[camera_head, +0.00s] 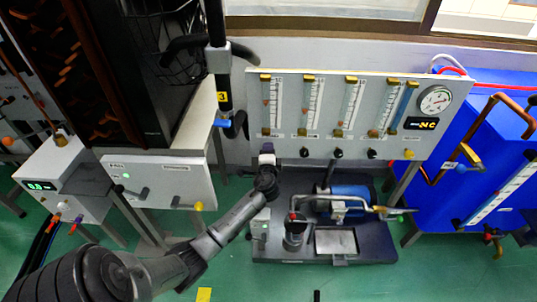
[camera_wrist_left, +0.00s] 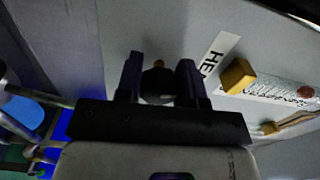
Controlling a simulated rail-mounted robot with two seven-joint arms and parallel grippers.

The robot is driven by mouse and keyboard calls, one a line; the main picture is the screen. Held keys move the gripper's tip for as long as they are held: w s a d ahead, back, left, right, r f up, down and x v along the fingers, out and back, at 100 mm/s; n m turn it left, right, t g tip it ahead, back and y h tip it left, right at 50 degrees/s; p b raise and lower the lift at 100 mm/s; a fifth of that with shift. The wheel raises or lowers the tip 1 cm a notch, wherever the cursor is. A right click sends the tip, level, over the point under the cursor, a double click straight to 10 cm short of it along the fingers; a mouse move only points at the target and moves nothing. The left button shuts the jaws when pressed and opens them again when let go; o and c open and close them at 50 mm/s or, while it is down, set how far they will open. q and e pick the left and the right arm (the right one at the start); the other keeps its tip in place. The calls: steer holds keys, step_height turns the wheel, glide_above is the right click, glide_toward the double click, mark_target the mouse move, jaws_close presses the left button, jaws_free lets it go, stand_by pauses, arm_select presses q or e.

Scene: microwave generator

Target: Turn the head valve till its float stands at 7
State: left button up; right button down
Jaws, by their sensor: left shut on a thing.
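The panel of flow tubes (camera_head: 385,90) stands at the back. The head tube (camera_head: 266,115) is its leftmost one. A small reddish float (camera_head: 266,102) shows near the tube's middle, and also in the left wrist view (camera_wrist_left: 305,92); the scale numbers are too small to read. My left gripper (camera_head: 266,150) is at the panel's lower left, under this tube. In the left wrist view, my left gripper's fingers (camera_wrist_left: 159,80) are shut on the dark head valve knob (camera_wrist_left: 158,86), beside a partly visible label starting "HE" (camera_wrist_left: 215,55). My right gripper is not in view.
More black knobs (camera_head: 338,153) and a yellow knob (camera_head: 409,154) line the panel's lower edge to the right. A pump unit (camera_head: 325,245) sits below. A blue cabinet (camera_head: 480,150) stands right, and a grey box with handles (camera_head: 160,180) left.

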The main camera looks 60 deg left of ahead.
arm_select(q)
steer(key=shift+n, duration=0.6)
steer(key=o, duration=0.9)
steer(key=shift+o, duration=0.2)
steer(key=p+v, duration=0.4)
steer(key=v, duration=1)
steer(key=shift+w+f, duration=0.1)
